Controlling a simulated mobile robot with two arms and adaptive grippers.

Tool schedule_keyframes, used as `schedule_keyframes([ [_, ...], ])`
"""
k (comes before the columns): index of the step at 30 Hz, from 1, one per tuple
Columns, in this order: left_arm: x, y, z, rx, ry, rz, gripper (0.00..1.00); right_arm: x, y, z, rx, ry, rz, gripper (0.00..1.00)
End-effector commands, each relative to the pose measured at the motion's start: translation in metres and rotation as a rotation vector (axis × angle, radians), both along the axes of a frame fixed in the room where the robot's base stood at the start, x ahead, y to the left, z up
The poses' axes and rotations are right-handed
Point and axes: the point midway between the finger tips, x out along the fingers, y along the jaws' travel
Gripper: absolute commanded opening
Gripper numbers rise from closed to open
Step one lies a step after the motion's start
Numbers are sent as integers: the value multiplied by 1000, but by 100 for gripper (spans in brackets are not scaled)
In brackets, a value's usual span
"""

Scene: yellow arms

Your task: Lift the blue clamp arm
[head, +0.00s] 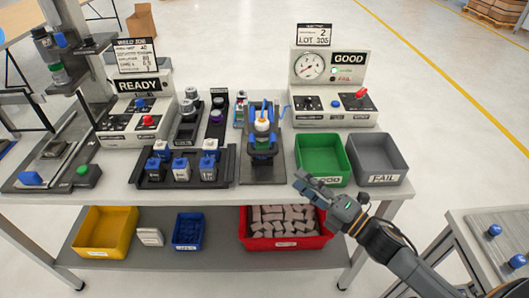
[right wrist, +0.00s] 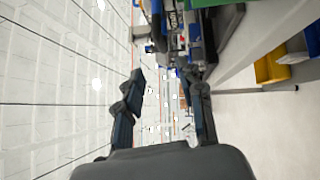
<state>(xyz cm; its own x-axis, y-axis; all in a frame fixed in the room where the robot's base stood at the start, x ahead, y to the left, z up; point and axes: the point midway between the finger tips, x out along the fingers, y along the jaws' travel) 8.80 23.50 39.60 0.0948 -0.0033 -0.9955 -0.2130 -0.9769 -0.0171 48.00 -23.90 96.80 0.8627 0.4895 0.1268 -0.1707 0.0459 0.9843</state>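A clamp fixture on a dark base plate (head: 262,173) stands mid-bench. Blue clamp parts (head: 263,139) show on it, around a white and orange piece (head: 262,125). Which blue part is the clamp arm, and whether it is raised or lowered, I cannot tell clearly. My right gripper (head: 301,184) is in front and to the right of the fixture, near the bench's front edge, apart from the clamp. In the right wrist view its two fingers (right wrist: 165,88) are spread with nothing between them. My left gripper does not show.
A green GOOD bin (head: 322,174) and a grey FAIL bin (head: 383,178) stand right of the fixture. A dark rack (head: 225,171) with blue-and-white blocks stands left. The GOOD gauge box (head: 333,112) is behind. A red bin (head: 287,242) sits on the shelf below.

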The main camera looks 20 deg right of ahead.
Motion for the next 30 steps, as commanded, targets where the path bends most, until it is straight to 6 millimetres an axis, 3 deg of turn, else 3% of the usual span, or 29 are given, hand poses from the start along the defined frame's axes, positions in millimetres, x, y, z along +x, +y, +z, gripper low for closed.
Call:
schedule_keyframes([
  [21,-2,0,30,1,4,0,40,101,56,17,4,2,-2,38],
  [30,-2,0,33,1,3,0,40,116,66,17,3,4,-2,38],
])
